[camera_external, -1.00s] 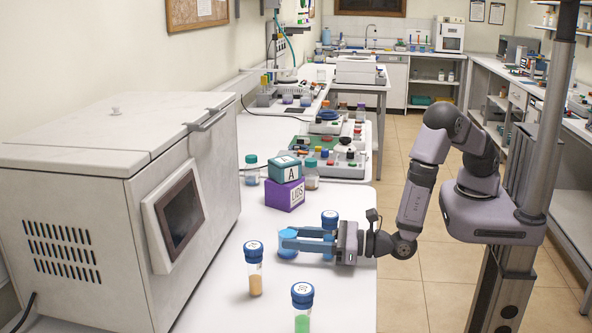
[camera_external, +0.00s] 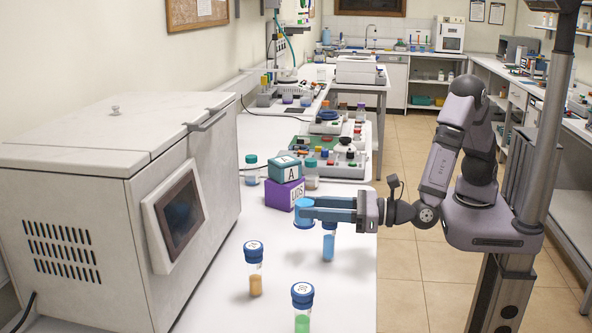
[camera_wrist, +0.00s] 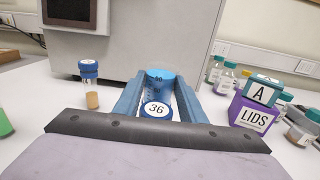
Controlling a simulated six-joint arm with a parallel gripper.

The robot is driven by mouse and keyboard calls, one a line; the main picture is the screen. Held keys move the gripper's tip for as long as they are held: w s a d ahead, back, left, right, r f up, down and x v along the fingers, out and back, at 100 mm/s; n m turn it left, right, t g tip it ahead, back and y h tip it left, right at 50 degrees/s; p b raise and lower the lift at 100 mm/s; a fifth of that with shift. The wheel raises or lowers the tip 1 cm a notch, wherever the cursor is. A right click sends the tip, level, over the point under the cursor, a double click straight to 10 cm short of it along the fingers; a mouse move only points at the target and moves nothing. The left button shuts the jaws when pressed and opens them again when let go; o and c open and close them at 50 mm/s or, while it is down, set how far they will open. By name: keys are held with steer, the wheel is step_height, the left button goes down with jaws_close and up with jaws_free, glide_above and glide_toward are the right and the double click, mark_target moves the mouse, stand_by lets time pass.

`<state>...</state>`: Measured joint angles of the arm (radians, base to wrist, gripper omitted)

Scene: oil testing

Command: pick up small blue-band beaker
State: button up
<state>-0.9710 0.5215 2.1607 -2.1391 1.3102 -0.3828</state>
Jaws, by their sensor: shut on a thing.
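The small blue-band beaker (camera_external: 304,229) is held between the fingers of my gripper (camera_external: 312,209), raised above the white bench. In the wrist view the beaker (camera_wrist: 161,78) is upright between the two blue fingertips (camera_wrist: 160,92). Its lower part is partly hidden there by the blue cap of a vial marked 36 (camera_wrist: 157,110). In the external view this vial (camera_external: 328,246) holds blue liquid and stands below my gripper, which hides its cap.
A blue-capped vial with tan contents (camera_external: 255,275) and one with green contents (camera_external: 302,310) stand at the front. A purple LIDS box (camera_external: 284,195) with a teal A block (camera_external: 285,170) on top stands behind. A large white machine (camera_external: 70,220) fills the left side.

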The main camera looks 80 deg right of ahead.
steer(key=shift+r, duration=3)
steer(key=shift+w+d, duration=0.1)
